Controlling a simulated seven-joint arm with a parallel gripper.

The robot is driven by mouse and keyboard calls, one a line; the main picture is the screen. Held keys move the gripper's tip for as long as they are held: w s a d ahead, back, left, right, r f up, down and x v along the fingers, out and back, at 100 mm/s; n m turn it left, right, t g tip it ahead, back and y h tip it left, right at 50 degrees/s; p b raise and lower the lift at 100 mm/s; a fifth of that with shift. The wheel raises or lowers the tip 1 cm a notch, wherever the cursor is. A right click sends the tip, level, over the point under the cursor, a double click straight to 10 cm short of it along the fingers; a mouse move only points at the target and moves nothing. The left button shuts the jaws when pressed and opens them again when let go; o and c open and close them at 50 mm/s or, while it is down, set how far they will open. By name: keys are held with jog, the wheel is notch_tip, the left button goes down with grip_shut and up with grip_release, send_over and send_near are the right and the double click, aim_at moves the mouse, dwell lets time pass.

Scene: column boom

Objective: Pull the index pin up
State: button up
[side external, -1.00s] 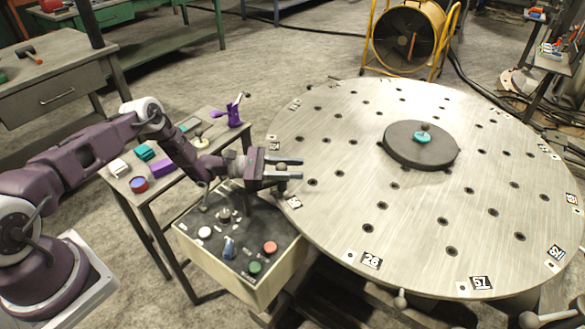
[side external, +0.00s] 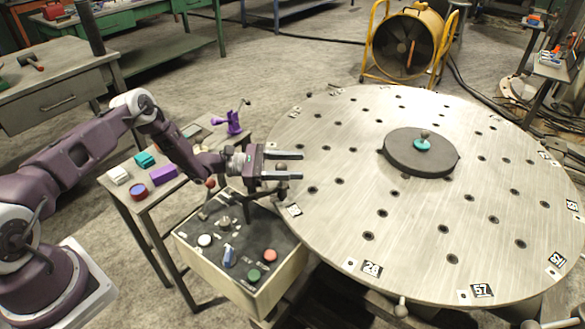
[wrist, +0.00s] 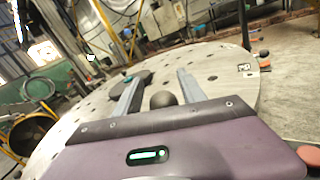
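A dark round ball knob (side external: 281,167), which I take to be the index pin's top, stands at the near-left rim of the big round plate (side external: 330,215). My gripper (side external: 289,164) reaches in from the left, level, with one finger on each side of the knob. The wrist view also shows the knob (wrist: 163,99) between the two fingers, close to the palm, with gaps beside it. My gripper is open. The pin's shaft below the knob is hidden by the gripper.
A control box (side external: 240,250) with buttons and knobs sits below my gripper. A small side table (side external: 150,200) with coloured parts stands to its left. A dark disc (side external: 400,158) with a teal-based knob (side external: 422,143) is on the plate. A yellow fan (side external: 408,42) stands behind.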

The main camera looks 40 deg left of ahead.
jog(key=shift+f, duration=0.1)
jog(key=v, duration=0.7)
jog(key=shift+s, duration=0.1)
jog(key=s+d+r+m+g+y, duration=0.2)
jog(key=s+d+r+m+g, duration=0.25)
jog(key=r, duration=0.25)
jog(key=s+d+r+m+g+y, duration=0.1)
jog(key=s+d+r+m+g, duration=0.2)
jog(key=s+r+m, duration=0.3)
jog(key=s+d+r+m+g+y, duration=0.2)
jog(key=s+d+r+m+g, duration=0.15)
jog(key=r, duration=0.55)
jog(key=s+a+r+m+t+y, duration=0.2)
jog(key=s+y, duration=0.1)
jog(key=s, duration=0.4)
jog(key=s+a+r+m+t+y, duration=0.2)
jog(key=s+m+y, duration=0.1)
jog(key=s, duration=0.5)
jog(key=s+a+r+m+t+y, duration=0.2)
jog(key=s+m+y, duration=0.1)
jog(key=s, duration=0.4)
jog(key=shift+s+a+r+t+y, duration=0.3)
jog(key=shift+a+y, duration=0.1)
jog(key=shift+y, duration=0.1)
